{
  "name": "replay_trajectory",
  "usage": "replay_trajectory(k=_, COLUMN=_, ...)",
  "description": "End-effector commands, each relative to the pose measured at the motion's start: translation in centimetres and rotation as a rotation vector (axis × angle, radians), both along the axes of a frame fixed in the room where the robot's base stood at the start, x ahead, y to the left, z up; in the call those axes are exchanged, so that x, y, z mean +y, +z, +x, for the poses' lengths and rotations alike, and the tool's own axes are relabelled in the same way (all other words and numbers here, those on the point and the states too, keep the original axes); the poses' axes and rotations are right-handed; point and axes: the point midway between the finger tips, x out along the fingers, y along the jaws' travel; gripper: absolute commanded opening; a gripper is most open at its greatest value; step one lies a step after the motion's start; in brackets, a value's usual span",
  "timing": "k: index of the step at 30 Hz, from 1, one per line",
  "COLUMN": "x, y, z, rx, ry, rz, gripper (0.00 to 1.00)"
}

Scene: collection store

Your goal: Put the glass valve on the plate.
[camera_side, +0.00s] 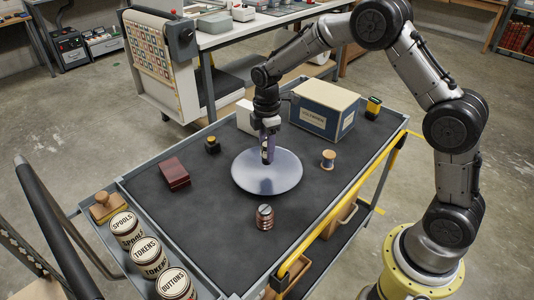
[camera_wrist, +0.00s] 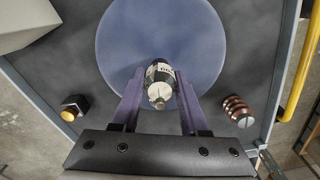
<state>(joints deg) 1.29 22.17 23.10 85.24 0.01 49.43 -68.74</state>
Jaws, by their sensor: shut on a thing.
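The plate (camera_side: 267,183) is a round, blue-grey disc lying flat on the dark mat of the cart; it also fills the top of the wrist view (camera_wrist: 160,30). My gripper (camera_side: 267,150) has purple fingers pointing down over the plate's far half. In the wrist view its fingers (camera_wrist: 159,92) are shut on the glass valve (camera_wrist: 158,78), a small dark cylinder with a pale printed band and a silvery end. In the side view the valve is mostly hidden by the fingers. Its lower end is at or just above the plate; I cannot tell whether it touches.
A ribbed copper-brown piece (camera_side: 265,217) stands in front of the plate, a thread spool (camera_side: 328,159) to its right. A black block (camera_side: 212,145) and dark red box (camera_side: 174,173) lie left. A carton (camera_side: 325,108) and white box (camera_side: 246,117) stand behind. Labelled tins (camera_side: 150,255) fill the near-left end.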

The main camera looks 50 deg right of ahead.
Motion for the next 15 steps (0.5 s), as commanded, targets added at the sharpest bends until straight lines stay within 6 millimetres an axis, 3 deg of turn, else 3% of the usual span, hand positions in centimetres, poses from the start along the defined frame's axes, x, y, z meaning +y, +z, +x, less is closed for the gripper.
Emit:
replay_trajectory(k=4, x=0.0, y=-1.9, z=-0.1, rx=0.003, ry=0.000, rz=0.000, gripper=0.00)
replay_trajectory(k=15, x=0.0, y=-2.3, z=-0.1, rx=0.001, ry=0.000, rz=-0.001, gripper=0.00)
